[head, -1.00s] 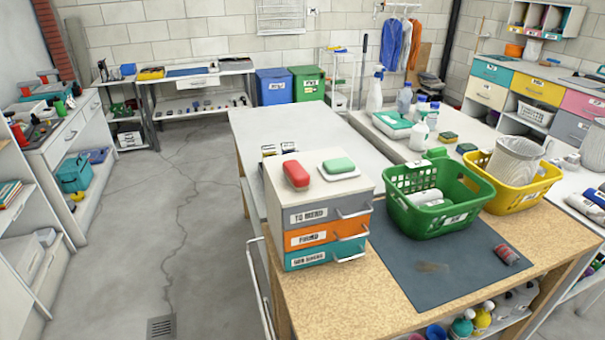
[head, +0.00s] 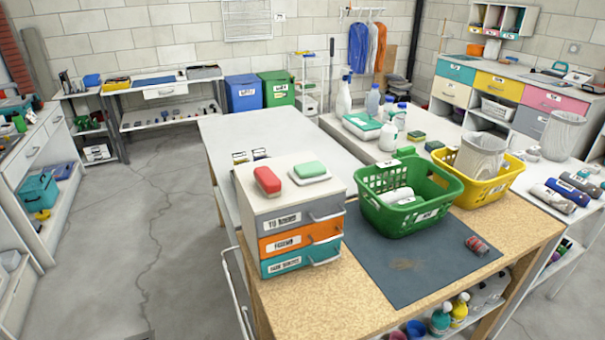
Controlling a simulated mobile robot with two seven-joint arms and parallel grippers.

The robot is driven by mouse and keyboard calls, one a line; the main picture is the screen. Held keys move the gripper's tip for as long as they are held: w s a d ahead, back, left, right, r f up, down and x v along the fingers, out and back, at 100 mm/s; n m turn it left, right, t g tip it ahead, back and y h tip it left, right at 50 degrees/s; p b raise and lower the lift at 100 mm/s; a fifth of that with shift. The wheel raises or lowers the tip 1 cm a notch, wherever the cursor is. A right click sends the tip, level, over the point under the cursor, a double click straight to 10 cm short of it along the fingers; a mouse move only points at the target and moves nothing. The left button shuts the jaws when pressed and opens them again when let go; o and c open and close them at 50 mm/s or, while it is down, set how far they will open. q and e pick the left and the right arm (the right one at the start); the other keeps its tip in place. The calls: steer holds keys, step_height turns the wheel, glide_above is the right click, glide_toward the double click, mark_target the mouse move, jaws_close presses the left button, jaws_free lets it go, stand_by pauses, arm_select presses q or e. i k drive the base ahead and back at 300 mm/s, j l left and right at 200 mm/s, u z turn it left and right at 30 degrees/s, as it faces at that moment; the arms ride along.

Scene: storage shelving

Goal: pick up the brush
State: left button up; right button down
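No object is plainly recognisable as a brush. A small red, rounded block (head: 267,181) lies on top of a small drawer unit (head: 316,187) with grey, orange and teal drawers; it could be a brush, but I cannot tell. Beside it a green block (head: 310,169) sits on a white dish (head: 324,178). The drawer unit stands at the left end of the wooden workbench (head: 385,300). Neither of my grippers is in view.
A green basket (head: 408,217) with white items and a yellow basket (head: 490,192) stand on the bench. A grey mat (head: 400,287) carries a small red can (head: 477,245). Spray bottles (head: 343,98) stand behind. The concrete floor (head: 135,225) at left is open.

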mark_target(270, 183)
steer(key=i+j+z, duration=0.15)
steer(key=j+z, duration=1.15)
steer(key=i+j, duration=0.05)
